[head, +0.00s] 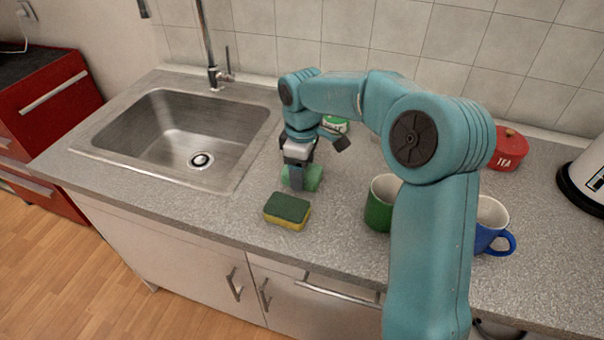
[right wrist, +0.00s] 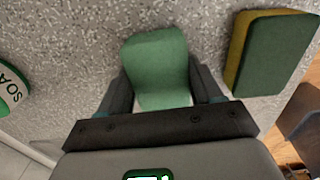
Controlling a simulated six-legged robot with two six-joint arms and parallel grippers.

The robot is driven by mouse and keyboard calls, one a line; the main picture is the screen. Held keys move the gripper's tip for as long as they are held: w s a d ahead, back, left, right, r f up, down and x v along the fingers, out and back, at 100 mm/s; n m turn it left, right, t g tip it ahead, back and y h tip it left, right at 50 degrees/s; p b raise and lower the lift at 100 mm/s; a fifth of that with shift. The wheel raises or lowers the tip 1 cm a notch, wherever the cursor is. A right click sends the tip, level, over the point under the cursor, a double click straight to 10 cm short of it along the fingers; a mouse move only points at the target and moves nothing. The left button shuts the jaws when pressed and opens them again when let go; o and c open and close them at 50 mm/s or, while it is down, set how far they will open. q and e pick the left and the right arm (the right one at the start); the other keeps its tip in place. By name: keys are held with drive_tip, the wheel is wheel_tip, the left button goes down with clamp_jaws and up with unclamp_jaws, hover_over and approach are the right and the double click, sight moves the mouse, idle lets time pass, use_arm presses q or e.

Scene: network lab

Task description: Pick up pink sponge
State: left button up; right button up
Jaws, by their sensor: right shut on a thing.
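No pink sponge shows in either view. My right gripper (head: 297,178) is low over the counter, right of the sink, pointing down. It is shut on a plain green sponge (head: 314,178). In the right wrist view the green sponge (right wrist: 157,60) sits between the two dark fingers (right wrist: 162,85). I cannot tell whether it touches the counter. A yellow sponge with a dark green top (head: 287,210) lies apart from it, nearer the counter's front edge. It also shows at the upper right of the right wrist view (right wrist: 272,50). My left gripper is out of view.
A steel sink (head: 235,160) is set in the counter at left. A green mug (head: 379,208) and a blue mug (head: 486,237) stand at right. A soap container (head: 336,124) and a red tea tin (head: 511,149) stand behind.

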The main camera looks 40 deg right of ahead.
wheel_tip(320, 180, up, 20)
drive_tip(key=p, duration=0.4)
drive_tip(key=shift+o, duration=0.3)
